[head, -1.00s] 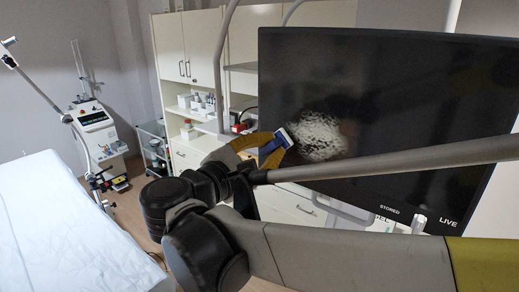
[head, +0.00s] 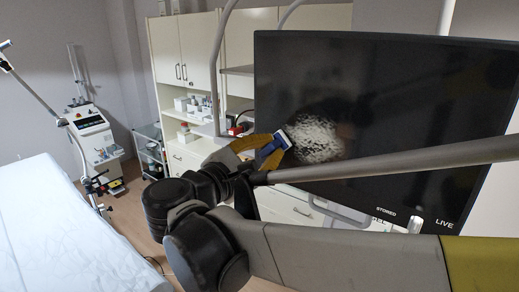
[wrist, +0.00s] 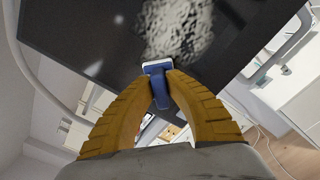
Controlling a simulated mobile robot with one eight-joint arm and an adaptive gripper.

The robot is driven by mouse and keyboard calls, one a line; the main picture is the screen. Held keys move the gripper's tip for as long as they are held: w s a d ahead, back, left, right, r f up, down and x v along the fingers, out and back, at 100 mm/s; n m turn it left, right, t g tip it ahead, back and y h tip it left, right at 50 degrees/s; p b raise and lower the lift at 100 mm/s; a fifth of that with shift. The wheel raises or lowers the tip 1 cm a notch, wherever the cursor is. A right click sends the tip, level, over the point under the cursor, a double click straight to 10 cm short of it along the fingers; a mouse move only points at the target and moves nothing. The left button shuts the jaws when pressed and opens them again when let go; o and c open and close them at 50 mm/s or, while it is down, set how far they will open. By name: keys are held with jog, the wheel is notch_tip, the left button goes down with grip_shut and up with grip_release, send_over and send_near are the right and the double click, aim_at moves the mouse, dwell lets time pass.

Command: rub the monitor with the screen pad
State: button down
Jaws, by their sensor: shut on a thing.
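The monitor (head: 400,110) is a large dark screen at the right of the head view, with a grey-white grainy patch at its lower left. In the wrist view the monitor (wrist: 85,35) fills the upper part, tilted. My gripper (head: 262,150) has yellow fingers and is shut on the blue screen pad (head: 271,147). In the wrist view my gripper (wrist: 160,88) grips the blue handle of the screen pad (wrist: 159,88). The pad's white face is turned to the screen at the edge of the grainy patch. I cannot tell whether it touches the screen.
A grey metal bar (head: 400,158) crosses in front of the lower monitor. A white-covered couch (head: 50,230) stands at lower left. White cabinets (head: 180,60) stand behind, with a medical device on a stand (head: 92,135) at far left. Floor shows between couch and cabinets.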

aim_at(336, 136)
jog(key=shift+w+d, duration=0.45)
jog(key=shift+w, duration=0.1)
